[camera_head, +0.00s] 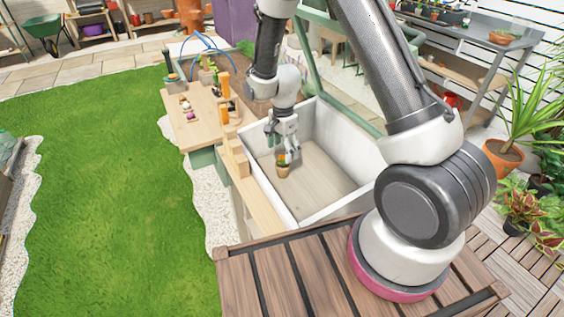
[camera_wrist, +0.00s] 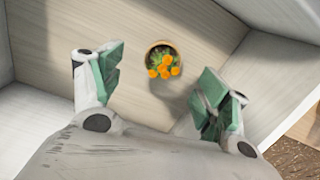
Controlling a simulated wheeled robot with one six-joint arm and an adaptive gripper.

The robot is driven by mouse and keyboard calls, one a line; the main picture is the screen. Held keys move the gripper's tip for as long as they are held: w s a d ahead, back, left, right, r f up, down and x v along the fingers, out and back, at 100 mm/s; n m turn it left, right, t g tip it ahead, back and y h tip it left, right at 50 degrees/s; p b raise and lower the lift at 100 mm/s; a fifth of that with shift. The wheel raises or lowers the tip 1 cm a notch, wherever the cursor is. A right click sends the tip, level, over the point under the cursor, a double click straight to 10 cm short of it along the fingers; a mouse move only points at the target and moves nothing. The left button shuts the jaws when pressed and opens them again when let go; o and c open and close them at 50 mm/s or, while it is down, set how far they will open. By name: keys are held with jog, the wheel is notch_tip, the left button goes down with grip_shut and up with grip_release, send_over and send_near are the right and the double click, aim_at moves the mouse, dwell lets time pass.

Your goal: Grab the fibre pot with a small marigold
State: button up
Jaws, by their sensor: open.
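The fibre pot with a small marigold (camera_head: 282,167) stands upright on the floor of a white-walled box, near its left wall in the head view. In the wrist view the pot (camera_wrist: 162,60) shows from above, with several orange blooms and green leaves inside a tan rim. My gripper (camera_head: 285,147) is above the pot in the head view, pointing down. In the wrist view my gripper (camera_wrist: 160,85) is open, its green-padded fingers apart, with the pot beyond and roughly between the fingertips. Nothing is between the pads, and I see no contact with the pot.
The white box (camera_head: 330,195) has raised walls around the pot; its wooden floor is otherwise bare. A wooden ledge (camera_head: 262,195) runs along its left side. A wooden table (camera_head: 190,130) with small items stands at the back left.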

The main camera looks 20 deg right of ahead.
aim_at(282, 164)
jog(key=f, duration=0.8)
jog(key=shift+w+f, duration=0.15)
jog(key=shift+w, duration=0.2)
jog(key=c, duration=1.2)
